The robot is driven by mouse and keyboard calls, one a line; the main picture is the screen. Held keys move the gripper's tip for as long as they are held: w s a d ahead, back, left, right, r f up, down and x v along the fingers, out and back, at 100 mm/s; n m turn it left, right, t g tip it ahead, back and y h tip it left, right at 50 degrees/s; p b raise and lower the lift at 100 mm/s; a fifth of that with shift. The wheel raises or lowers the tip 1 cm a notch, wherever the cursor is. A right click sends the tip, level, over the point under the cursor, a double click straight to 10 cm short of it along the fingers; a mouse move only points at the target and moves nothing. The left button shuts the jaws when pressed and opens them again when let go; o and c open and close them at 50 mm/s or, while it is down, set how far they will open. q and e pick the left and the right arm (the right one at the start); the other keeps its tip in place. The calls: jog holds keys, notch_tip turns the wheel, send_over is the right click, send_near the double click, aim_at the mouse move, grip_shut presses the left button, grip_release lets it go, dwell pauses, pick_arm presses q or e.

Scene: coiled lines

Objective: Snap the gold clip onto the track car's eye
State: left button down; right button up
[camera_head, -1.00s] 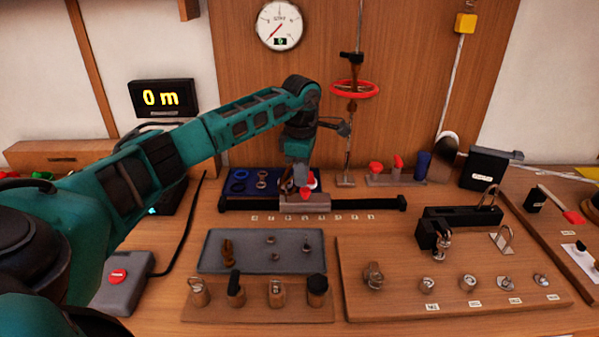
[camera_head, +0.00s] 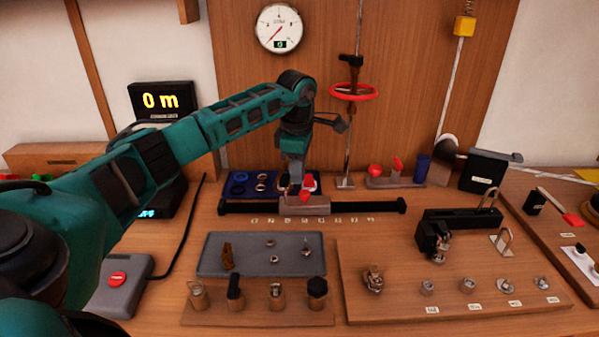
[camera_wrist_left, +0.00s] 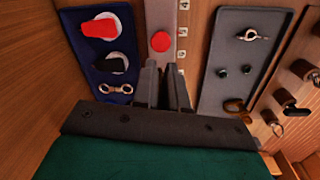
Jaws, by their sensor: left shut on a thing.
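The gold clip (camera_head: 228,256), brownish in this light, stands at the left of the grey tray; part of it shows in the wrist view (camera_wrist_left: 235,105). The track car (camera_head: 318,205) is a grey block with a red knob on the black rail. Its grey top with a round red button (camera_wrist_left: 161,41) runs under my fingers in the wrist view. My left gripper (camera_head: 292,188) is down at the car's left part. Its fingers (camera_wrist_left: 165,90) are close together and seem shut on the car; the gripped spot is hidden. The car's eye cannot be made out. My right gripper is not in view.
The grey tray (camera_head: 212,264) also holds small rings and a hook-like piece. A blue tray (camera_head: 238,178) lies behind the rail. Several posts stand in front on a wooden block (camera_head: 255,313). A board with fittings (camera_head: 400,301) lies to the right.

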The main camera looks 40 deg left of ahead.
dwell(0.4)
pick_arm(q)
jog(key=c, duration=1.1)
grip_release()
notch_tip(320, 180, up, 13)
jog(key=shift+s+d, duration=0.2)
jog(key=shift+s, duration=0.25)
jog(key=shift+f, duration=0.1)
